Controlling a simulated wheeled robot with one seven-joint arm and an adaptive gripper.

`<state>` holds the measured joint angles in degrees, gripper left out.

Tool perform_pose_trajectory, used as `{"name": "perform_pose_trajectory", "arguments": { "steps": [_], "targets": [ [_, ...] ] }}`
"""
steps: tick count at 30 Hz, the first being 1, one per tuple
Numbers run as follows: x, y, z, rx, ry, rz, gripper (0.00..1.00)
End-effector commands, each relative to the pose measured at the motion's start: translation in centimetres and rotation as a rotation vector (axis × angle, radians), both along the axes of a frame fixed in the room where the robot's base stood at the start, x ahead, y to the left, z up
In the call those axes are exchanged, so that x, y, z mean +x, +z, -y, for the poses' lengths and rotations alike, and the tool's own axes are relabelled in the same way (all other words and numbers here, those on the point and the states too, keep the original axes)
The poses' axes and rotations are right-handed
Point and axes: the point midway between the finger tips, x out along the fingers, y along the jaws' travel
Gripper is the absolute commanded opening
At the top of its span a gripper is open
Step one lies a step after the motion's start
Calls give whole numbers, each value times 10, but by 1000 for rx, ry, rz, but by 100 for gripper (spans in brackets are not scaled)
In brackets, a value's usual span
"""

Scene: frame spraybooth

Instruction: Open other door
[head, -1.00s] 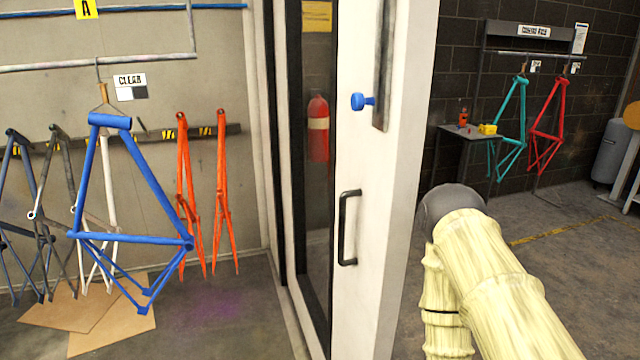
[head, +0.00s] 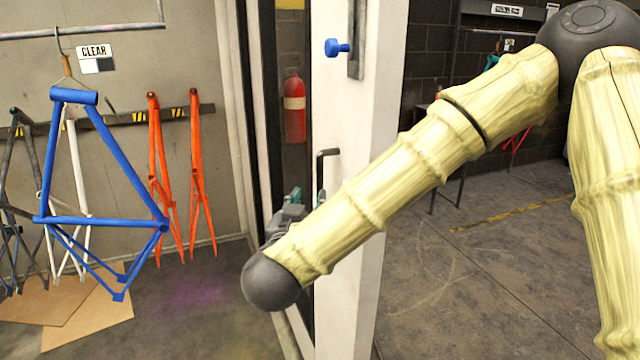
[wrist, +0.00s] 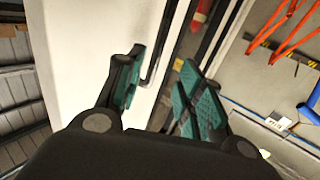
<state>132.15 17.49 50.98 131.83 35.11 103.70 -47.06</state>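The white-framed door (head: 365,110) with a dark glass panel stands in the middle of the head view. Its black bar handle (head: 321,170) shows only at the upper end; my forearm hides the rest. My gripper (head: 290,208) is partly hidden behind my arm, just left of the handle. In the wrist view, my gripper (wrist: 158,92) has its two teal-padded fingers spread apart. The dark handle (wrist: 152,68) appears between or just beyond them, in front of the white door frame (wrist: 90,50). I cannot tell whether a finger touches it.
A blue knob (head: 335,48) sits high on the door. A blue bike frame (head: 105,190) and orange forks (head: 197,170) hang at left. A red fire extinguisher (head: 294,105) shows through the glass. The floor (head: 460,290) right of the door is open.

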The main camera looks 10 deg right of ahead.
Motion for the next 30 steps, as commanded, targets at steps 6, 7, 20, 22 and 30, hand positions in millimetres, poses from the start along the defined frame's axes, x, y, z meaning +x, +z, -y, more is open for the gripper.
{"name": "perform_pose_trajectory", "arguments": {
  "steps": [6, 7, 20, 22, 30],
  "targets": [
    [4, 19, 4, -5, -28, 23, 37],
    [6, 19, 5, -4, -28, 22, 37],
    [69, 19, 26, -3, -26, 21, 37],
    [78, 19, 29, -3, -26, 22, 37],
    [97, 17, 36, -4, -23, 22, 37]
  ]
}}
